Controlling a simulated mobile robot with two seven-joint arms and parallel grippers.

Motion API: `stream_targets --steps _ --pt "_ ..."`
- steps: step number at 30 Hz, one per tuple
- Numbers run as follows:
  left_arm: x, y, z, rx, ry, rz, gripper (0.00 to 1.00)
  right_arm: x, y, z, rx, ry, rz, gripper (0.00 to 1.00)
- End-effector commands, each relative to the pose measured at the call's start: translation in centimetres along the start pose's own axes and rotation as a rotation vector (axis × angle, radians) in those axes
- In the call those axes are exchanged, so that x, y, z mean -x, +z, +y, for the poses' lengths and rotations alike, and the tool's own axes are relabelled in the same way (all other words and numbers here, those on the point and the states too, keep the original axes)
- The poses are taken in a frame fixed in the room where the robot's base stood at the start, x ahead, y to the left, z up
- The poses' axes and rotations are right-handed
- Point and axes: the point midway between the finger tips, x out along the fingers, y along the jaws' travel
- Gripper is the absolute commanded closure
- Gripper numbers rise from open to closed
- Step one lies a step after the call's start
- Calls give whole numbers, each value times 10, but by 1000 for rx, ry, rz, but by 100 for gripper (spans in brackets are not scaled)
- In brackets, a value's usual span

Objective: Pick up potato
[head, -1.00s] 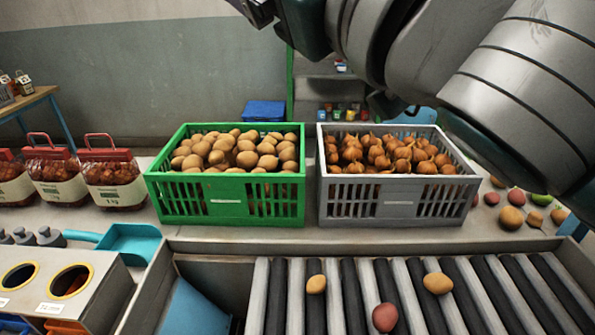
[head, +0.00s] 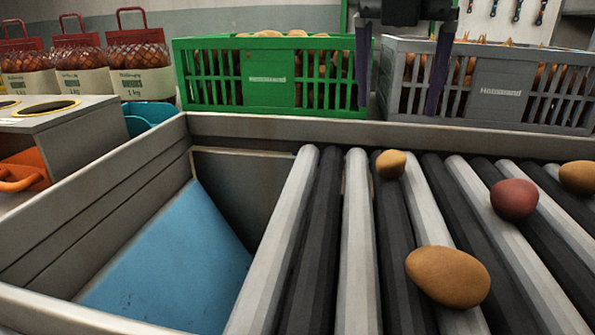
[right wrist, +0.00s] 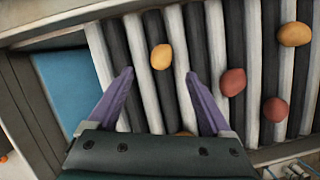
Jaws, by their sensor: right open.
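A small yellow-brown potato (head: 390,163) lies on the rollers near their far end. A larger tan potato (head: 448,277) lies nearer me. My right gripper (head: 398,107) hangs at the top of the head view, fingers pointing down, open and empty. In the right wrist view its spread fingers (right wrist: 158,75) stand either side of a gap, with the small potato (right wrist: 161,56) just above the tips in the picture. The larger potato (right wrist: 183,134) is partly hidden by the gripper body there. My left gripper is out of view.
A reddish potato (head: 514,199) and another yellow one (head: 578,176) lie to the right on the rollers (head: 357,270). A green crate (head: 273,80) and a grey crate (head: 492,88) stand behind the raised metal edge. A blue chute (head: 175,265) is at left.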

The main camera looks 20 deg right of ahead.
Motion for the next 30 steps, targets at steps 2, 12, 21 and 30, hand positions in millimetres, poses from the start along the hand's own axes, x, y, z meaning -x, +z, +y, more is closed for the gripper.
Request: stream_targets --steps 2,12,21,30 --pt "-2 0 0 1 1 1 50 -13 2 -4 -10 -14 -4 16" --pt "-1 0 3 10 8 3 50 -51 0 -3 -5 -11 -3 16" --pt "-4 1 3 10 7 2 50 -91 -2 -4 -4 -8 -3 16" --pt "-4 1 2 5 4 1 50 -93 -2 -3 -3 -7 -3 22"
